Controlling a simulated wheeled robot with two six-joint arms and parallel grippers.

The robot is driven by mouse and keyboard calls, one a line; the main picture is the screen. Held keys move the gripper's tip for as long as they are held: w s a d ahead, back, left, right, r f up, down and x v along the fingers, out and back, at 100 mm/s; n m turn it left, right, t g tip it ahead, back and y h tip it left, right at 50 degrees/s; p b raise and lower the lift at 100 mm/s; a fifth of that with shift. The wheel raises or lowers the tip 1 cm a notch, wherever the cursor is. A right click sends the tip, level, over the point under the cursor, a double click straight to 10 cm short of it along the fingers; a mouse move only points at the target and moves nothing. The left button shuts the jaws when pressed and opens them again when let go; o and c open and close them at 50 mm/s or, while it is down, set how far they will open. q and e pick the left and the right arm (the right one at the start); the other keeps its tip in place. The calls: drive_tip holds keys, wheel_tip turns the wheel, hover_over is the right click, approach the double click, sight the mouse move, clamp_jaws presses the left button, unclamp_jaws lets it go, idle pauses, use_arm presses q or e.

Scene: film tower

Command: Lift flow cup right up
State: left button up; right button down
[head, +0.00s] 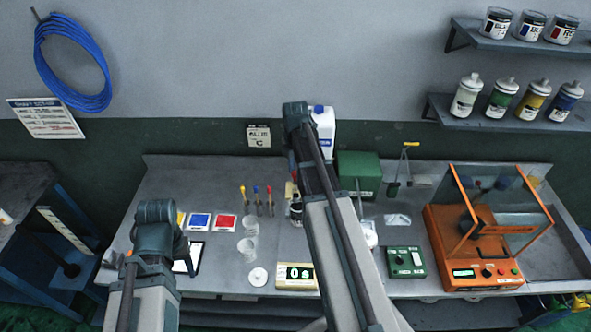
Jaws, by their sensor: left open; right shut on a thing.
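I cannot make out the flow cup for certain. A small stand (403,172) with a yellow top is at the back of the bench, right of my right arm. Two clear cups stand left of that arm: an upper one (250,223) and a lower one (247,248). My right arm rises across the middle of the head view and hides the bench behind it. My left arm is low at the left. The fingers of both grippers are hidden behind my own arm links, so I cannot see what they touch.
An orange machine (470,262) with clear panels stands on the bench (345,291) at the right. A green box (359,175), a green control unit (404,262) and a small display (296,276) flank my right arm. A white disc (258,277) lies near the front.

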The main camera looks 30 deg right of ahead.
drive_tip(key=c, duration=0.6)
unclamp_jaws()
use_arm(q)
drive_tip(key=shift+f, duration=0.15)
use_arm(e)
drive_tip(key=shift+f, duration=0.2)
